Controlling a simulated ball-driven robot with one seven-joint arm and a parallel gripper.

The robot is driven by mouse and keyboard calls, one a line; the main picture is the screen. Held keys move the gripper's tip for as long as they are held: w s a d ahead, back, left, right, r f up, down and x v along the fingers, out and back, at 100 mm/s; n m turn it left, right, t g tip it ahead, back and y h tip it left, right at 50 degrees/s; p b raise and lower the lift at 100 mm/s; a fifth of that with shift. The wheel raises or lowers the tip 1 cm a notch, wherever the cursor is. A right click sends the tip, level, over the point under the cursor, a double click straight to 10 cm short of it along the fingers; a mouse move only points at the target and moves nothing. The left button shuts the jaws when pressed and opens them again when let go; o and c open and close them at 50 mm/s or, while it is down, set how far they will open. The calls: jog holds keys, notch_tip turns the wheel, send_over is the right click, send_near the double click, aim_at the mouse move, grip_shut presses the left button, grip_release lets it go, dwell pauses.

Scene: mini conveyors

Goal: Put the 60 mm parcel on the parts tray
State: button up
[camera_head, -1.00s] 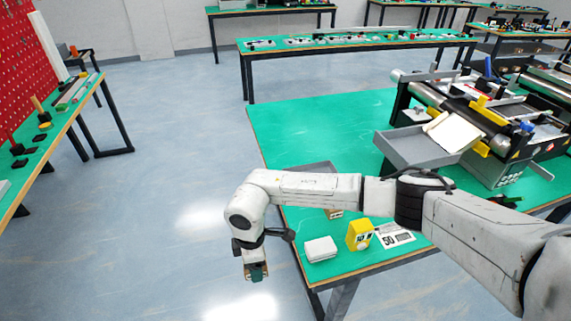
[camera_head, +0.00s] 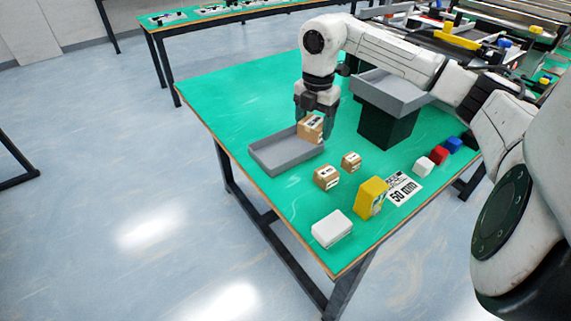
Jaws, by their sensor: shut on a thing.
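A brown cardboard parcel (camera_head: 311,128) with a white label is held in my gripper (camera_head: 314,116). It is the largest of the brown parcels in view; I cannot read a size on it. My gripper points down and is shut on it. The parcel is at the right end of a low grey tray (camera_head: 262,158) on the green table. I cannot tell whether it touches the tray. The visible tray floor is empty.
Two smaller brown parcels (camera_head: 327,177) (camera_head: 351,161) stand right of the tray. Nearby are a yellow box (camera_head: 371,198), a white box (camera_head: 332,229), a printed card (camera_head: 403,190) and small coloured blocks (camera_head: 439,156). A second grey tray (camera_head: 392,91) stands raised on a dark block (camera_head: 386,130).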

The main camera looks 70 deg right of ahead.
jog(key=s+d+r+b, duration=0.1)
jog(key=s+d, duration=0.1)
jog(key=s, duration=0.2)
jog(key=shift+n, duration=0.4)
jog(key=w+f, duration=0.1)
jog(key=w, duration=0.1)
jog(key=w+d+f, duration=0.1)
jog(key=w, duration=0.2)
jog(key=w+f+p, duration=0.1)
jog(key=w, duration=0.1)
jog(key=shift+w+d+f, duration=0.15)
jog(key=shift+w, duration=0.1)
send_over(286, 152)
jog(key=f, duration=0.6)
jog(key=shift+s, duration=0.2)
jog(key=shift+w+f, duration=0.2)
jog(key=shift+d+f, duration=0.1)
jog(key=shift+f, duration=1.4)
jog(key=shift+f, duration=0.15)
jog(key=o, duration=1.1)
